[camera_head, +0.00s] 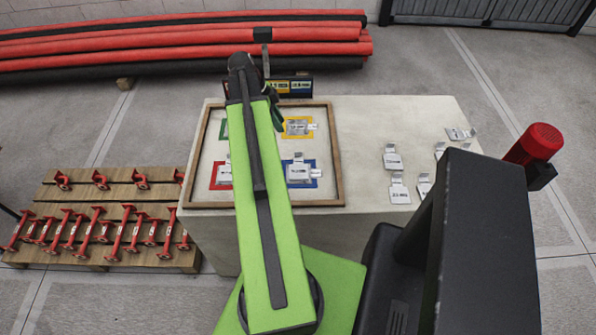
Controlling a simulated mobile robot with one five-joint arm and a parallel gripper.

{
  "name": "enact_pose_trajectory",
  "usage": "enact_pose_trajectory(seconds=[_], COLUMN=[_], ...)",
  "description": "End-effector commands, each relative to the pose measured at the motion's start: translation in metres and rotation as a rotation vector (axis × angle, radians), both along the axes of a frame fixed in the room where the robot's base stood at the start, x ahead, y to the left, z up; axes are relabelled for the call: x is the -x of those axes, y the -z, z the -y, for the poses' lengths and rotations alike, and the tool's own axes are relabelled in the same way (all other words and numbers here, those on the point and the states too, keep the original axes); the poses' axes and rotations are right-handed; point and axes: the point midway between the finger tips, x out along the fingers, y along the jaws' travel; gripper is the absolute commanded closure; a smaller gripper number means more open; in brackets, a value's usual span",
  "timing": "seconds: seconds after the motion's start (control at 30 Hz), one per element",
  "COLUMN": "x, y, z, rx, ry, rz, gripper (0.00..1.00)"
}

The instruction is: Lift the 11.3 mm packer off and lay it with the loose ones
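Silvery bent-plate packers lie in a wood-rimmed tray (340,160) on the pale bench. One packer (298,127) is on the yellow-framed square and another (299,171) on the blue-framed square. A third packer (224,174) shows on the red-framed square, partly behind my arm. The green square (222,128) is mostly covered by my arm. The printed sizes are too small to tell which is 11.3 mm. Several loose packers (392,159) lie right of the tray. My gripper (272,104) is mostly hidden behind my arm over the tray's far part; its fingers are not clear.
A small display board (290,86) with coloured labels stands behind the tray. Red and black pipes (180,45) lie beyond the bench. A pallet (110,240) with red fittings is at left. The bench (370,125) is bare between tray and loose packers.

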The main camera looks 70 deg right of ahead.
Motion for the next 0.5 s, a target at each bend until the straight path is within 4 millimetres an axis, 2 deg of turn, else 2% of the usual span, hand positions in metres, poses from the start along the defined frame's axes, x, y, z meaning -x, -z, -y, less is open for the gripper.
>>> enact_pose_trajectory(seconds=[0.5], x=[0.034], y=[0.103], z=[0.013], rx=[-0.001], ry=[-0.003], rz=[0.001], gripper=[0.7])
